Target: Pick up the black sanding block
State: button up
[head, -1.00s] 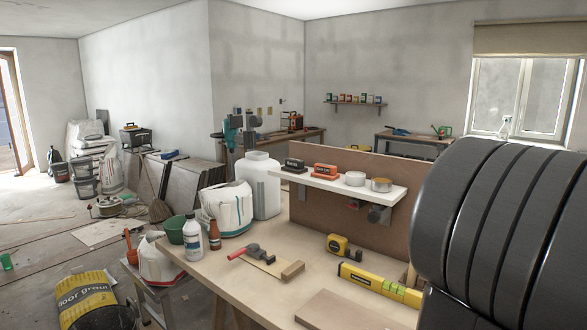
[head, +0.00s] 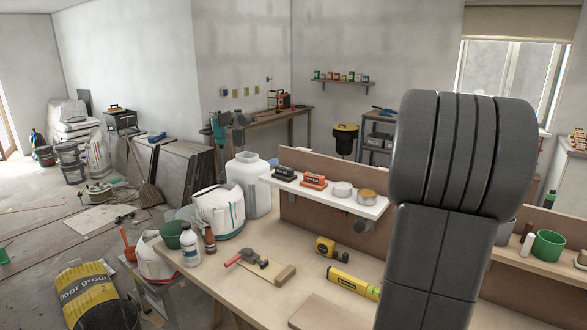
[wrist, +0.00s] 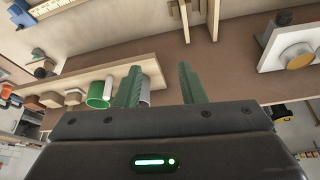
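The black sanding block (head: 284,173) sits at the left end of the white shelf (head: 371,209), on the brown back panel of the workbench. An orange block (head: 313,181) is close to its right. My gripper shows only in the wrist view, where its two green fingers (wrist: 159,68) are apart with nothing between them. The black block cannot be made out in that view. In the head view my dark arm stands right of the shelf, and my gripper is out of sight.
A white tub (head: 342,189) and a tin (head: 367,195) stand on the shelf right of the blocks. Below on the bench lie a tape measure (head: 331,248), a yellow level (head: 352,283) and a red-handled clamp (head: 248,258). A green cup (head: 548,245) stands at the right.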

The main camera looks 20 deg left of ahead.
aim_at(282, 174)
jog(key=i+j, duration=0.15)
jog(key=j, duration=0.3)
jog(key=i+j+u, duration=0.1)
jog(key=j, duration=0.35)
jog(key=i+j, duration=0.25)
jog(key=j, duration=0.15)
jog(key=i+j+u, duration=0.1)
jog(key=j, duration=0.35)
jog(key=i+j, duration=0.3)
jog(key=i+j+u, duration=0.1)
jog(key=j, duration=0.4)
jog(key=i, duration=0.1)
